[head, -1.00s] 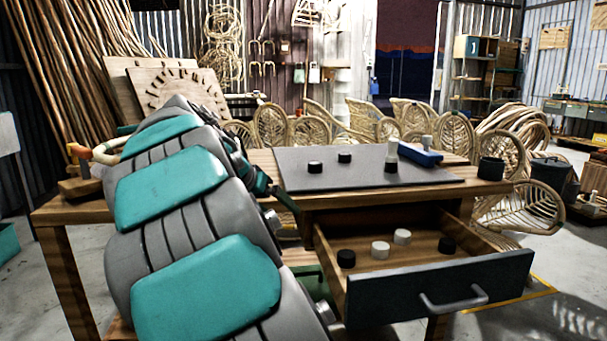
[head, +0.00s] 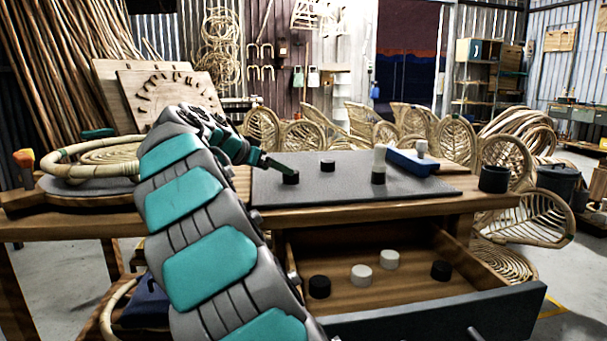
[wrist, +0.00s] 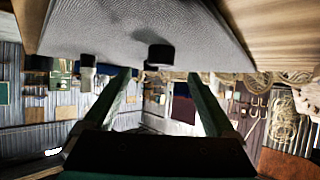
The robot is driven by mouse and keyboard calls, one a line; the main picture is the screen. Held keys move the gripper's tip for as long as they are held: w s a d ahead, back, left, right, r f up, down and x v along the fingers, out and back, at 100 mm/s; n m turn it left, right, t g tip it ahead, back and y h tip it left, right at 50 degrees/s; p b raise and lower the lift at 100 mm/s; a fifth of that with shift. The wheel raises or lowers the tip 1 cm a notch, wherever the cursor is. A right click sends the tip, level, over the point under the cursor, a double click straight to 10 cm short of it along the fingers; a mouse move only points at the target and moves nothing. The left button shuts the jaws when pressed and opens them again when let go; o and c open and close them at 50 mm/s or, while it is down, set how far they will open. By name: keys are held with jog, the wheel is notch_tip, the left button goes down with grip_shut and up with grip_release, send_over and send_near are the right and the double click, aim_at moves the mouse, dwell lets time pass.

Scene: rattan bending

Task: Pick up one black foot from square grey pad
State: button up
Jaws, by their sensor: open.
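The square grey pad (head: 340,195) lies on the wooden workbench. Three black feet stand on it: a near-left foot (head: 290,179), a middle foot (head: 328,166) and a right foot (head: 378,179) with a pale cylinder on or right behind it. My gripper (head: 284,168) reaches in from the left, its fingertips at the near-left foot, partly overlapping it. The wrist view looks inverted, with the pad (wrist: 120,25) at the top. There my gripper (wrist: 160,78) is open and empty, and a black foot (wrist: 154,55) appears between the two finger lines. Whether the fingers touch it is unclear.
An open drawer (head: 430,318) below the bench holds two black and two white feet. A blue block-like tool (head: 412,162) lies at the pad's back right, and a dark cup (head: 494,178) stands to its right. A rattan ring (head: 85,160) lies at left.

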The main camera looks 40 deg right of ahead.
jog(key=x, duration=0.8)
jog(key=shift+w+d+r, duration=0.15)
jog(key=shift+d+r, duration=0.1)
jog(key=shift+d, duration=0.05)
jog(key=shift+c, duration=0.3)
jog(key=c, duration=1.3)
jog(key=shift+r, duration=0.15)
